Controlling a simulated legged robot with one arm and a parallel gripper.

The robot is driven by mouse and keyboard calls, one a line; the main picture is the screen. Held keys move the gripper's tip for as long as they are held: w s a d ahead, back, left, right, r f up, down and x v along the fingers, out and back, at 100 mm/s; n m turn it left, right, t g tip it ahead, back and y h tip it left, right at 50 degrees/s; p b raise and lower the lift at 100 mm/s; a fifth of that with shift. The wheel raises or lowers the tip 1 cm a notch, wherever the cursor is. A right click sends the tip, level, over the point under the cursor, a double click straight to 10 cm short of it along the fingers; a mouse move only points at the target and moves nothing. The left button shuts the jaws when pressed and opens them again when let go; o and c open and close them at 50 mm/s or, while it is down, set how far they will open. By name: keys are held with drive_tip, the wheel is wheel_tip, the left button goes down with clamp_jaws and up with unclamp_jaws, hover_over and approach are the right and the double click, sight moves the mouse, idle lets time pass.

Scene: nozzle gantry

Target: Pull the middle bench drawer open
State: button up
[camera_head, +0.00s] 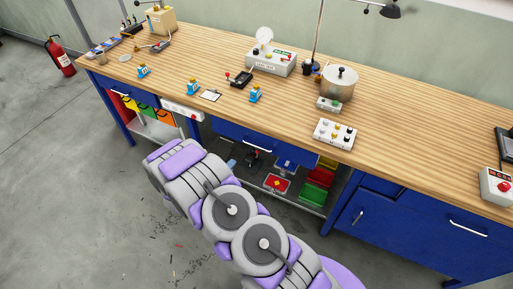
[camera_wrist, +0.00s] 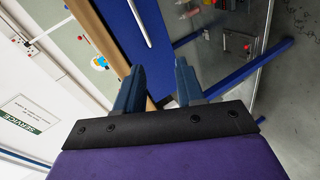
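The middle bench drawer (camera_head: 233,133) is a blue front under the wooden worktop with a pale bar handle (camera_head: 257,147). It looks shut in the head view. In the wrist view a blue front (camera_wrist: 122,14) with a pale bar handle (camera_wrist: 138,22) lies beyond the fingers; it seems to be this drawer. My gripper (camera_wrist: 160,84) is open and empty, with its two dark blue fingers apart and short of the handle, not touching it. In the head view my arm reaches to the left of the drawer and its fingers are hidden.
The wooden worktop (camera_head: 283,102) overhangs the drawers and carries a pot (camera_head: 339,85), a switch box (camera_head: 334,135) and small bottles. Below, an open shelf holds red and green bins (camera_head: 318,180). A blue cabinet (camera_head: 395,218) stands right.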

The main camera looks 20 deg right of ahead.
drive_tip(key=w+d+f+h+b, duration=0.1)
drive_tip(key=w+d+f+b, duration=0.1)
drive_tip(key=w+d, duration=0.2)
drive_tip(key=w+d+f+n+h+b, duration=0.1)
drive_tip(key=w+d, duration=0.3)
drive_tip(key=d, duration=0.7)
drive_tip(key=shift+f+b, duration=0.4)
drive_tip(key=shift+f, duration=0.2)
drive_tip(key=shift+a+r, duration=0.1)
drive_tip(key=shift+a, duration=0.3)
drive_tip(key=shift+c, duration=0.4)
drive_tip(key=shift+d, duration=0.35)
drive_tip(key=c, duration=0.6)
clamp_jaws()
drive_tip(key=shift+s+a, duration=0.1)
drive_tip(key=shift+a, duration=0.05)
